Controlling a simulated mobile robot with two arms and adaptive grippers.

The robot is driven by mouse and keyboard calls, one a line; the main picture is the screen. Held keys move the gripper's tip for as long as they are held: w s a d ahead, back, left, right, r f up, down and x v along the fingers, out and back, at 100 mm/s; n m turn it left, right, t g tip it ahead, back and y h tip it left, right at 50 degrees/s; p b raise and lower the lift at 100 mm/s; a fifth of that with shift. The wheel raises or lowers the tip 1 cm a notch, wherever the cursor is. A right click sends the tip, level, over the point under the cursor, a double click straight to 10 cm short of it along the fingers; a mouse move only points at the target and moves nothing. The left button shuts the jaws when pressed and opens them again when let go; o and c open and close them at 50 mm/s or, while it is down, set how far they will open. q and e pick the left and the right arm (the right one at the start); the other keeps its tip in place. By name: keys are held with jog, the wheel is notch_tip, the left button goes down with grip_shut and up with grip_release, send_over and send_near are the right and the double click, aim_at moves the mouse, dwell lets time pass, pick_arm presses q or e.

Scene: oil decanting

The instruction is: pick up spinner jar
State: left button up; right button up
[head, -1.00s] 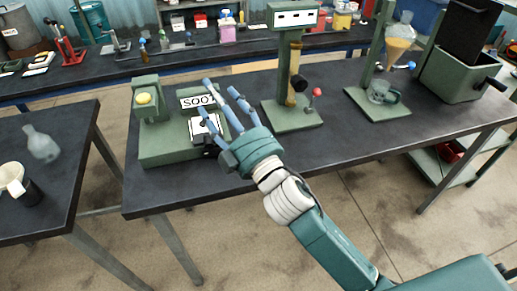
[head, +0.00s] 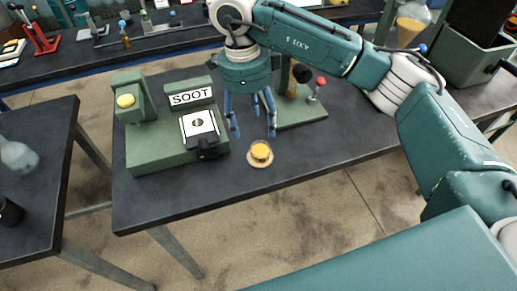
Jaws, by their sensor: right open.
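A small round jar (head: 261,151) with yellow contents stands upright on a pale round base, near the front edge of the dark middle table (head: 330,150). It is the only thing here that looks like the spinner jar. My right gripper (head: 253,127) points down with its blue fingers spread, open and empty. It hangs just behind the jar in the picture, its fingertips apart from it. The exact height of the fingertips above the table is hard to tell. My left gripper is not in view.
A green stand with a red knob (head: 320,82) is behind, partly hidden by my arm. A glass flask (head: 17,154) is on the left table. The table right of the jar is clear.

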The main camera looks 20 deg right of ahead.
jog(key=p, duration=0.2)
send_over(260, 149)
jog(key=s, duration=0.2)
jog(key=f, duration=0.5)
jog(key=shift+w+a, duration=0.25)
jog(key=shift+a, duration=0.1)
jog(key=shift+s+f+p, duration=0.15)
jog(key=shift+f+p, duration=0.2)
jog(key=shift+f, duration=0.2)
jog(key=f+p, duration=0.1)
jog(key=f, duration=0.2)
jog(key=shift+s+f+p, duration=0.2)
jog(key=shift+f+p, duration=0.1)
jog(key=shift+p, duration=0.05)
jog(key=shift+d+f, duration=0.1)
jog(key=shift+f, duration=0.3)
jog(key=shift+c, duration=0.5)
jog(key=c, duration=1.2)
